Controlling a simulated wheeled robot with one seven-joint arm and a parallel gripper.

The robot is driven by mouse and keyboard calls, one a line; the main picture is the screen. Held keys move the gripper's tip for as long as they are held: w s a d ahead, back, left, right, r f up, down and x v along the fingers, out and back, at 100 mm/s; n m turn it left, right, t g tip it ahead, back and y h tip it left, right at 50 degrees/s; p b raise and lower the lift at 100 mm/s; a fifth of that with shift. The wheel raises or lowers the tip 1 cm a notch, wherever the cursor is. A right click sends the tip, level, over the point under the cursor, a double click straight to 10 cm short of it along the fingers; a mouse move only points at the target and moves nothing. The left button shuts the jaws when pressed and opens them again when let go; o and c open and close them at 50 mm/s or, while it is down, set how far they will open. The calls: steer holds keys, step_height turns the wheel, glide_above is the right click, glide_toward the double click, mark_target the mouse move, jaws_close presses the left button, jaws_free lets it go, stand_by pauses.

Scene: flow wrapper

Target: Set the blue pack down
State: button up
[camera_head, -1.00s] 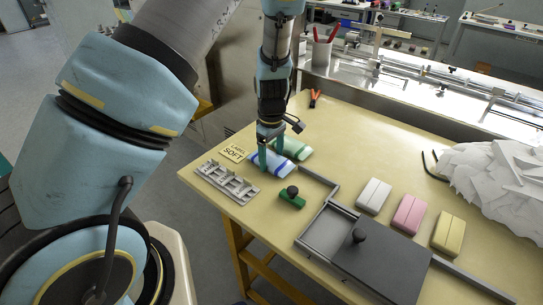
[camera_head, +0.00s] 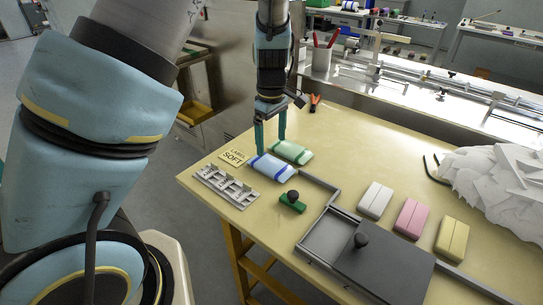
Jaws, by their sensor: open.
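The blue pack (camera_head: 271,168), pale with darker blue bands, lies flat on the tan table (camera_head: 340,150). A green-banded pack (camera_head: 292,152) lies just behind it. My gripper (camera_head: 269,140) is open and points down, its teal fingertips above or just behind the blue pack, with nothing seen between them. I cannot tell the exact gap between the fingertips and the pack.
A "LABEL SOFT" card (camera_head: 232,157) and a grey slotted rack (camera_head: 225,186) lie left of the packs. A green block with a black knob (camera_head: 292,201) is in front. A grey tray with sliding lid (camera_head: 370,265) and white, pink and yellow packs (camera_head: 411,218) lie right.

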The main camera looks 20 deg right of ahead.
steer(key=shift+r, duration=2.2)
steer(key=s+a+r+m, duration=0.1)
steer(key=a+m, duration=0.1)
steer(key=a, duration=0.8)
steer(key=s+a+r+m+t, duration=0.1)
steer(key=a+m, duration=0.1)
steer(key=a, duration=0.8)
steer(key=s+a+r+m, duration=0.2)
steer(key=a+m, duration=0.1)
steer(key=a, duration=0.7)
steer(key=shift+t, duration=0.3)
